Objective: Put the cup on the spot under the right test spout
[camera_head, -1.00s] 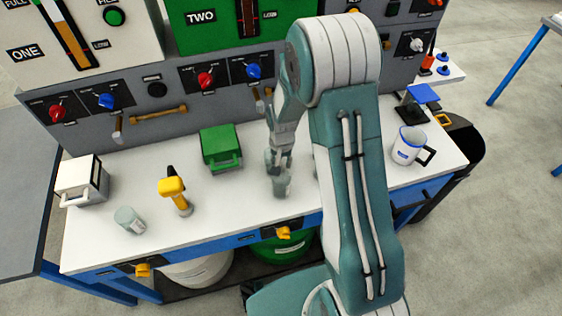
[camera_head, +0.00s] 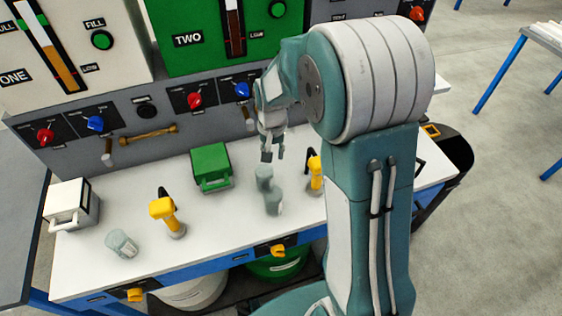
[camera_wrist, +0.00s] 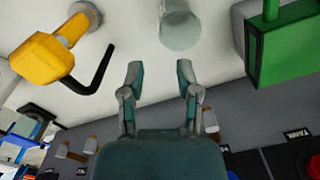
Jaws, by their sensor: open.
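A grey-green cup-like object (camera_head: 271,202) stands on the white bench right of the green box. Its top shows in the wrist view (camera_wrist: 180,28), just beyond my fingertips. My gripper (camera_head: 272,154) is open and empty, above the bench on the panel side of it, apart from it. In the wrist view its two fingers (camera_wrist: 160,78) are spread with bare bench between them. A similar cup (camera_head: 122,244) is at the front left. A left spout (camera_head: 108,152) hangs from the panel. In the wrist view two spout-like pipes (camera_wrist: 76,150) show at lower left. No marked spot is clear.
The green box (camera_head: 211,167) is left of the gripper. Yellow-headed tools stand at left (camera_head: 167,211) and close right (camera_head: 314,174). A white box (camera_head: 70,205) is at far left. The grey panel (camera_head: 150,125) bounds the back. My arm hides much of the bench's right side.

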